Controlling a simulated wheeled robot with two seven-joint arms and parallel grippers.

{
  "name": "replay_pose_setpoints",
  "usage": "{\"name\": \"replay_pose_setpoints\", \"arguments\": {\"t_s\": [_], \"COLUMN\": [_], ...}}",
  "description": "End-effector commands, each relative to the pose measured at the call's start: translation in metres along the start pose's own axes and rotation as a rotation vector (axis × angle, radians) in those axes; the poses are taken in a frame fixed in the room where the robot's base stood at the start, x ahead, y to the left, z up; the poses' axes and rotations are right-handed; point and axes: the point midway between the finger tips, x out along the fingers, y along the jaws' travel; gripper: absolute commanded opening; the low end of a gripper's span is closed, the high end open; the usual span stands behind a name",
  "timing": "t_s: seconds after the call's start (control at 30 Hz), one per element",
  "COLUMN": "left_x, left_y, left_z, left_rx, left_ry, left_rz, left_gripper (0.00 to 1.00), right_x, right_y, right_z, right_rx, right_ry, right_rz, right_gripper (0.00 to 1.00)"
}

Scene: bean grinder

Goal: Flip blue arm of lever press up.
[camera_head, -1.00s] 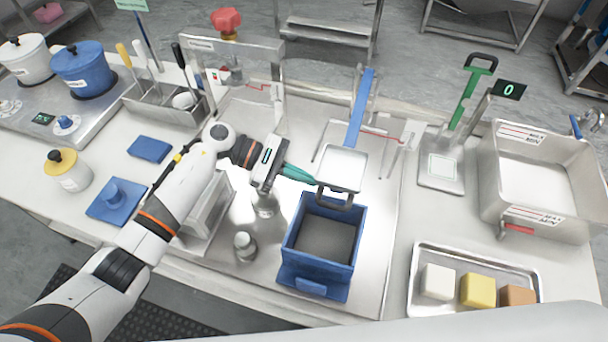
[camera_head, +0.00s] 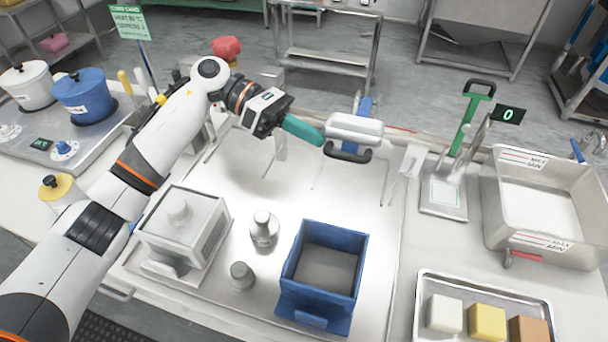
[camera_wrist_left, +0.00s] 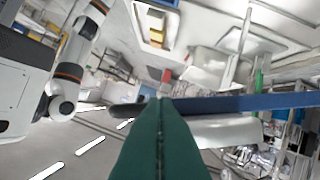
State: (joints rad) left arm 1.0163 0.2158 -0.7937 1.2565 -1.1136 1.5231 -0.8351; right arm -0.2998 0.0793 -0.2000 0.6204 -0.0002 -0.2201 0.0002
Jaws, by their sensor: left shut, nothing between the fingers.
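The lever press has a blue arm (camera_head: 364,107), a pale grey plate (camera_head: 356,127) and a dark looped handle (camera_head: 347,155) at its near end. The plate is raised and seen nearly edge-on, behind the blue open box (camera_head: 290,275). My left gripper (camera_head: 321,139) has teal fingers, shut and empty, with tips at the left side of the handle and plate. I cannot tell if they touch. In the left wrist view the shut fingers (camera_wrist_left: 160,105) point at the blue arm (camera_wrist_left: 255,103), with the dark handle (camera_wrist_left: 122,109) left of the tips. My right gripper is not in view.
A grey lidded box (camera_head: 185,225) and two small metal weights (camera_head: 264,232) stand left of the blue box. A green-handled device (camera_head: 443,195), a metal basin (camera_head: 540,195) and a tray of blocks (camera_head: 425,315) are at right. The metal surface between is clear.

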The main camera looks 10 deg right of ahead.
Motion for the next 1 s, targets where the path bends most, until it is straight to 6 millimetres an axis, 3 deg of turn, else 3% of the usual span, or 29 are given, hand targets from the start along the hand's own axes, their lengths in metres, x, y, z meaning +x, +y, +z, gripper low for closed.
{"name": "replay_pose_setpoints", "arguments": {"t_s": [0.03, 0.1, 0.4, 0.7, 1.0], "left_x": [-0.006, -0.011, -0.029, -0.039, -0.042], "left_y": [-0.002, -0.005, -0.018, -0.029, -0.034], "left_z": [-0.020, -0.037, -0.087, -0.113, -0.121], "left_rx": [-0.037, -0.091, -0.084, -0.085, -0.084], "left_ry": [0.000, 0.000, 0.002, 0.002, 0.002], "left_rz": [0.013, 0.032, 0.029, 0.029, 0.029], "left_gripper": [0.00, 0.00, 0.00, 0.00, 0.00], "right_x": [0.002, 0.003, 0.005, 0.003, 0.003], "right_y": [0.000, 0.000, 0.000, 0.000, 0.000], "right_z": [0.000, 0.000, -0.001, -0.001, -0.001], "right_rx": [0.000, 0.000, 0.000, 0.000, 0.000], "right_ry": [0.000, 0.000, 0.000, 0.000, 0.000], "right_rz": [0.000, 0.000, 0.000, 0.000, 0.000], "right_gripper": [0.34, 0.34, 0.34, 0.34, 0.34]}}
